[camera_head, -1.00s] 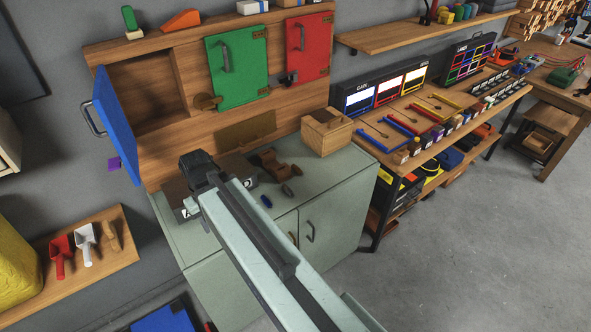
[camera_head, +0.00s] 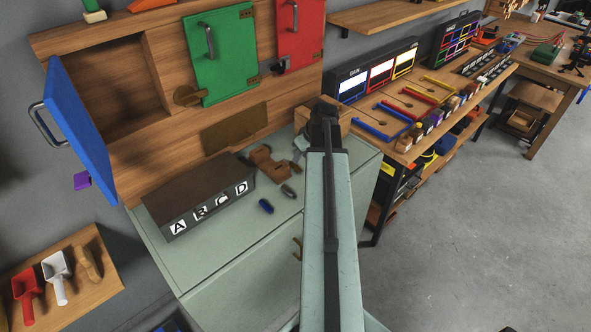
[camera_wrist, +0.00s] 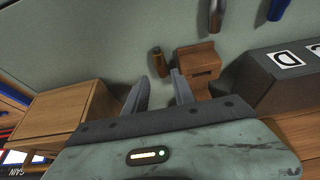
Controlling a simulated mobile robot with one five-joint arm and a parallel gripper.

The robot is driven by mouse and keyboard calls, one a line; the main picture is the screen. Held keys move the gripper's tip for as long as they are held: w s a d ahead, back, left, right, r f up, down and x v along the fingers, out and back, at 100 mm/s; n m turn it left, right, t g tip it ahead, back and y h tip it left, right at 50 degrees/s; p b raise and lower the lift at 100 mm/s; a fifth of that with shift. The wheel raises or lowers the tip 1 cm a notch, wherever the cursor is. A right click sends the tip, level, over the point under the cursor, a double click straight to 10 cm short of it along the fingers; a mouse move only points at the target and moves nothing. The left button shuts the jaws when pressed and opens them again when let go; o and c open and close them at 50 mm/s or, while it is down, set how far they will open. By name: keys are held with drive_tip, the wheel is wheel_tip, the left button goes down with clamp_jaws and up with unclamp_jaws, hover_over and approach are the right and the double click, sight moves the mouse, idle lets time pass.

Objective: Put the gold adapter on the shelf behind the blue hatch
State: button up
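The blue hatch (camera_head: 82,130) stands swung open at the left of the wooden cabinet. The shelf space behind it (camera_head: 112,85) is exposed and looks empty. In the wrist view a small gold-brown cylinder (camera_wrist: 158,62), apparently the gold adapter, is on the green worktop, beside a wooden holder (camera_wrist: 198,62). In the head view I cannot make it out near my arm. My gripper (camera_wrist: 160,78) is open and empty. Its two fingers point at the cylinder, which shows just beyond and between the tips; I see no contact.
A dark box lettered A to D (camera_head: 200,195) and a wooden box (camera_wrist: 55,112) flank the holder. A blue piece (camera_head: 266,206) and a dark grey piece (camera_head: 288,191) lie nearby on the worktop. The green hatch (camera_head: 220,55) and red hatch (camera_head: 300,30) are shut.

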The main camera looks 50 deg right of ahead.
sight(297, 166)
drive_tip(key=shift+b+x, duration=0.3)
drive_tip(key=shift+x, duration=0.55)
drive_tip(key=shift+s+r, duration=0.1)
drive_tip(key=b+x, duration=0.5)
drive_tip(key=shift+s+a+f, duration=0.1)
drive_tip(key=shift+s+f, duration=0.05)
drive_tip(key=shift+f, duration=0.1)
drive_tip(key=shift+r, duration=0.2)
clamp_jaws()
